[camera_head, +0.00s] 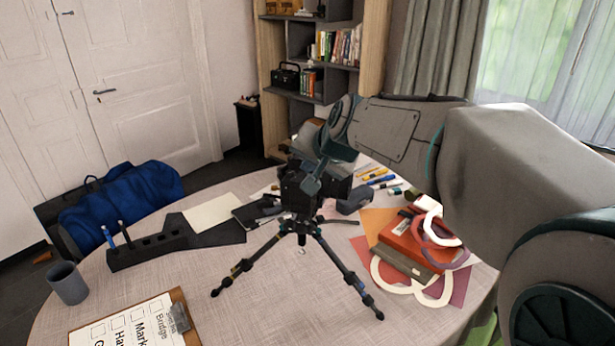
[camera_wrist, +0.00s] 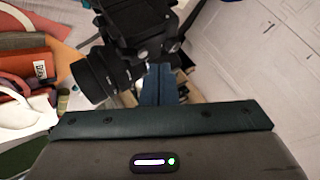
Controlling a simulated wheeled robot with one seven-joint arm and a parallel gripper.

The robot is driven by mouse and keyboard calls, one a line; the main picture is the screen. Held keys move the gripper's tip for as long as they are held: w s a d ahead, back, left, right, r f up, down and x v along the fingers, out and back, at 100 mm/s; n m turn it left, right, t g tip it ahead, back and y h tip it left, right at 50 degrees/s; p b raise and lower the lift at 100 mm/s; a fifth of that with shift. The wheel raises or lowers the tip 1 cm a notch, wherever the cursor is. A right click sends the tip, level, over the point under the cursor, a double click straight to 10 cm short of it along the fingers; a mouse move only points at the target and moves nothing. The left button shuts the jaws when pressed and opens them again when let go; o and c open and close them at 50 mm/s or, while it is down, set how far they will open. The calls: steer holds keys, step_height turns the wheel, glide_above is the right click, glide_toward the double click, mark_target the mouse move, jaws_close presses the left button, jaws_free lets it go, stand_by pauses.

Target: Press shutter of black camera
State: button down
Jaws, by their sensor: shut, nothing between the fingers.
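The black camera (camera_head: 300,192) stands on a small black tripod (camera_head: 303,230) in the middle of the round table. Its lens and body also show in the wrist view (camera_wrist: 125,50), at the upper middle. My gripper (camera_head: 311,186) is at the camera's top in the head view, fingers pointing down. In the wrist view its blue-grey fingers (camera_wrist: 160,80) are together and empty, overlapping the camera body beside the lens. The shutter button is not distinguishable. I cannot tell whether the fingertips touch the camera.
The round table (camera_head: 250,290) holds a grey mug (camera_head: 68,283), a clipboard (camera_head: 140,322), a black pen holder (camera_head: 150,248) and red books (camera_head: 412,240) with paper rings. Pens lie behind the tripod. The front middle of the table is clear.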

steer(key=shift+f+b, duration=0.45)
steer(key=shift+f+b, duration=0.3)
stand_by(0.4)
steer(key=shift+r, duration=0.2)
steer(key=shift+r+p, duration=0.5)
steer(key=shift+r, duration=0.05)
step_height(320, 180, up, 5)
steer(key=p, duration=0.3)
steer(key=shift+p, duration=0.35)
stand_by(0.4)
